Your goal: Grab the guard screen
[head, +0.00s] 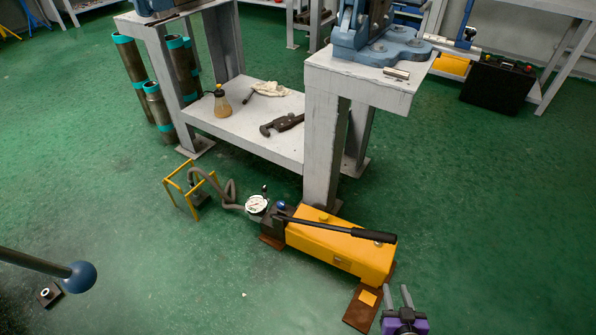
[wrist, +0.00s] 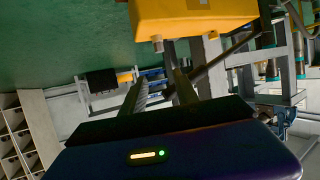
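No part is plainly marked as a guard screen. A small yellow-edged upright frame (head: 190,188) stands on the green floor left of the hydraulic pump in the head view, and it may be the guard screen. A grey hose curls beside it. My gripper (head: 398,296) is at the bottom right of the head view, right of the yellow pump and well apart from that frame. Its two fingers are apart with nothing visible between them. In the wrist view my gripper (wrist: 160,90) also looks empty. The yellow-edged frame cannot be made out there.
The yellow pump (head: 345,246) with a black handle and gauge (head: 257,205) lies between my gripper and the frame. A white bench (head: 250,125) with tools stands behind. Pipes (head: 133,70) stand at its left. A blue-knobbed lever (head: 80,276) juts in lower left.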

